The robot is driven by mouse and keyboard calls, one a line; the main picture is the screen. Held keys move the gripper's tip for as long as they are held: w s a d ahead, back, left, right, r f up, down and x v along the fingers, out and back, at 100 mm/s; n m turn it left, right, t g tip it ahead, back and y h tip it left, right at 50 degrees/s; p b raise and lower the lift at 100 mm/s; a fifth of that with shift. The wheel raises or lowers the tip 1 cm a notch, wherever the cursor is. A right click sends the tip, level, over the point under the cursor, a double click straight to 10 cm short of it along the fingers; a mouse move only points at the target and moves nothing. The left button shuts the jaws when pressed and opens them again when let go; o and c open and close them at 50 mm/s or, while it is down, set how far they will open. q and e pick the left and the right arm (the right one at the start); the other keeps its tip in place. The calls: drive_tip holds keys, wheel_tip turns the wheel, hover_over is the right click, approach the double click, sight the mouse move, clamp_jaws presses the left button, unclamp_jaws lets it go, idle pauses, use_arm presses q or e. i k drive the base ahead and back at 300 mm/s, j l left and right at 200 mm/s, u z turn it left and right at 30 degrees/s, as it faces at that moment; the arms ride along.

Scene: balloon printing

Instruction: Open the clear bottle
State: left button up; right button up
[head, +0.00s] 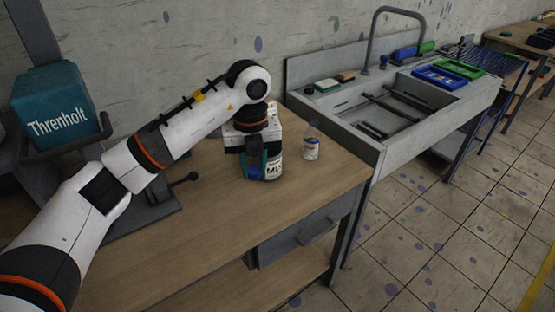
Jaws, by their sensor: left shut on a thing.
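A small clear bottle (311,149) with a white and dark label stands upright on the wooden workbench (310,190). No coloured cap shows on its top. My left gripper (255,170) is to its left, pointing down, with teal fingers. It is shut on a small blue piece, which looks like a cap, low over the bench. A larger bottle with a white label (275,168) stands right behind the gripper and is partly hidden by it. I cannot tell whether they touch. My right gripper is not in view.
A teal box marked Threnholt (60,108) sits on a dark stand at the left. A grey sink unit (385,115) with a tap and blue and green trays adjoins the bench at the right. The bench front is clear.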

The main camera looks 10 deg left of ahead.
sight(312, 136)
drive_tip(key=i, duration=1)
